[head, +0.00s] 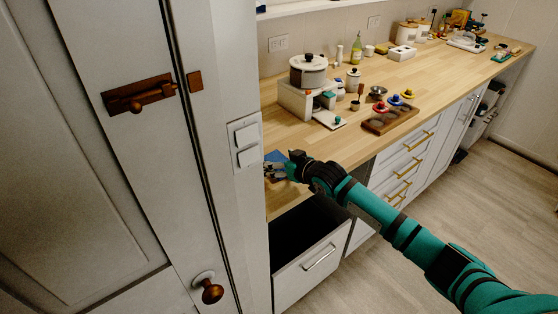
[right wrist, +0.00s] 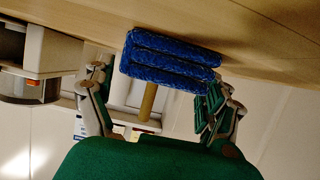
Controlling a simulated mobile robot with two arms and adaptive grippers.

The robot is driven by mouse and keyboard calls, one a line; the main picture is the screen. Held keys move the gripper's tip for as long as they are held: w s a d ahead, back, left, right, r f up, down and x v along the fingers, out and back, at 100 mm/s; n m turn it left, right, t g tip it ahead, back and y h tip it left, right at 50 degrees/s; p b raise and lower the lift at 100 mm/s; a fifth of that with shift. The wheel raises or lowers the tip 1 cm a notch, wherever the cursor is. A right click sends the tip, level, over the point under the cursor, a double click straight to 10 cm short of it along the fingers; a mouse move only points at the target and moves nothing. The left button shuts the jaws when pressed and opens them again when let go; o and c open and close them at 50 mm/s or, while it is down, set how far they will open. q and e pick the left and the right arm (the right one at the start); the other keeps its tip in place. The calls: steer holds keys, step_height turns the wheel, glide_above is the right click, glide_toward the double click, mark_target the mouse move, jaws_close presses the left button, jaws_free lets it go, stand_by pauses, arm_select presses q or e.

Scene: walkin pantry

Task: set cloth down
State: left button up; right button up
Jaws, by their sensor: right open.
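The cloth (head: 275,156) is blue and lies at the near left end of the wooden counter, partly hidden by my right gripper (head: 280,170). In the right wrist view the cloth (right wrist: 168,62) looks folded in thick layers and touches the counter surface, which shows at the top of that picture. My right gripper (right wrist: 157,88) is open, with its fingers on either side of the cloth. I cannot tell whether a finger still touches it. My left gripper is not in view.
The wooden counter (head: 350,132) holds a white appliance with a pot (head: 309,70) and a wooden tray with colored knobs (head: 390,118). An open drawer (head: 312,268) juts out below my right arm. A tall cabinet door (head: 95,150) stands close at left.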

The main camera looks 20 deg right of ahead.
steer(key=shift+r, duration=0.15)
steer(key=shift+s+d, duration=0.1)
steer(key=shift+s, duration=0.2)
steer(key=v, duration=1.1)
steer(key=shift+s+d+r+b, duration=0.1)
steer(key=shift+s+b, duration=0.1)
steer(key=shift+b, duration=0.15)
